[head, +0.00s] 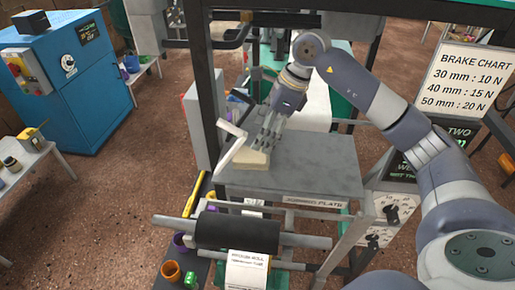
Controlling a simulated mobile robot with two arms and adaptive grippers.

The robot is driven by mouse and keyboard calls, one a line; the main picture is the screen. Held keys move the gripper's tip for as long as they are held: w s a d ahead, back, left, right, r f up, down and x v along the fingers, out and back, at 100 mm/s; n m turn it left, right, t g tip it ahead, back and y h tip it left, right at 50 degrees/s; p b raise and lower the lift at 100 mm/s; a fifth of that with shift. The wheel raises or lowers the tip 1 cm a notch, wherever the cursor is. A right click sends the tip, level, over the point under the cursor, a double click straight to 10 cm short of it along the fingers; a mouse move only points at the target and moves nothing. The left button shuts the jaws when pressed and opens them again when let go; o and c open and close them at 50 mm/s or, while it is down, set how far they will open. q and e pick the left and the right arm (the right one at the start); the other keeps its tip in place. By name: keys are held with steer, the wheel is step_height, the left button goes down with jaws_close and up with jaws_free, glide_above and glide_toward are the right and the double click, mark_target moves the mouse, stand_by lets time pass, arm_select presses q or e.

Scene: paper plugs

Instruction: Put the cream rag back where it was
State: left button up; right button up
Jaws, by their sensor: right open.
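The cream rag (254,158) is a small pale block-like thing lying on the left part of the grey plate (320,165). My right gripper (264,147) is open and points down just over the rag; its fingers hide part of the rag's far side. I cannot tell whether the fingertips touch it. My right arm comes in from the right. My left gripper is not in view.
A pale bar (230,146) stands slanted at the plate's left edge. A black roller (238,231) with a hanging paper label is in front. Orange (171,271) and green cups sit lower left. A blue cabinet (70,80) stands at left. The plate's right part is clear.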

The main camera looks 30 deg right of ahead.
steer(key=shift+v, duration=1.5)
steer(key=shift+f, duration=0.1)
